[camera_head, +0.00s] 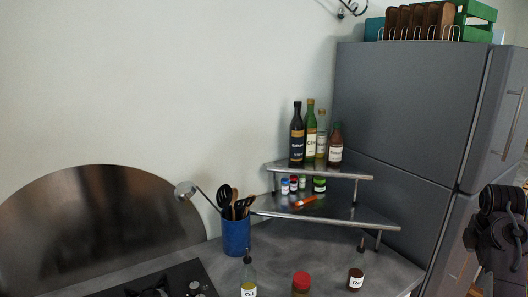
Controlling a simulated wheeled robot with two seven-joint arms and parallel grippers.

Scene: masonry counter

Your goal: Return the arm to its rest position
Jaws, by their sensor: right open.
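My right arm (503,232) shows as dark links at the far right edge, in front of the grey fridge side. My right gripper (478,286) is only partly in view at the lower right corner. It is open, and I see nothing held in it. It is apart from the counter and the bottles. My left arm and left gripper are not in view.
A grey counter (205,262) carries a blue utensil holder (236,237), an oil bottle (249,277), a red-capped jar (301,283) and a dark jar (356,278). A metal corner shelf (330,213) holds bottles and small jars. The grey fridge (400,120) stands at right.

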